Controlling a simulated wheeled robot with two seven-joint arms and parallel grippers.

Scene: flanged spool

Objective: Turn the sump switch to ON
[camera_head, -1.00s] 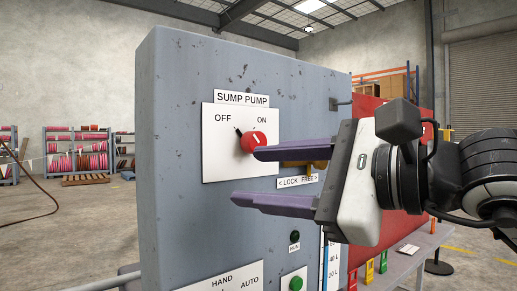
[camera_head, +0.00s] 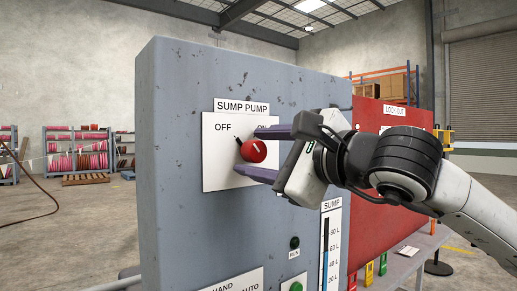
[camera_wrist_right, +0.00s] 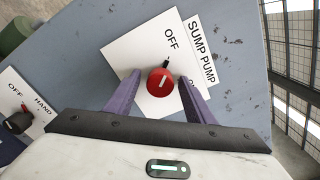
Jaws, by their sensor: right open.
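The red sump switch knob (camera_head: 253,151) sits on a white plate (camera_head: 215,170) under the SUMP PUMP label (camera_head: 242,106). Its black pointer is on the OFF side; it also shows in the right wrist view (camera_wrist_right: 167,61). My right gripper (camera_head: 248,152) is open, with one purple finger above the knob and one below. In the right wrist view the knob (camera_wrist_right: 160,82) lies between the two fingers (camera_wrist_right: 161,86), with gaps on both sides. The upper finger partly covers the ON lettering. My left gripper is not in view.
The grey panel (camera_head: 185,80) carries a green button (camera_head: 296,286), a RUN lamp (camera_head: 295,242) and a SUMP level gauge (camera_head: 331,245) below. A HAND/AUTO switch (camera_wrist_right: 20,122) shows in the right wrist view. A red lock-out box (camera_head: 390,190) stands at the right.

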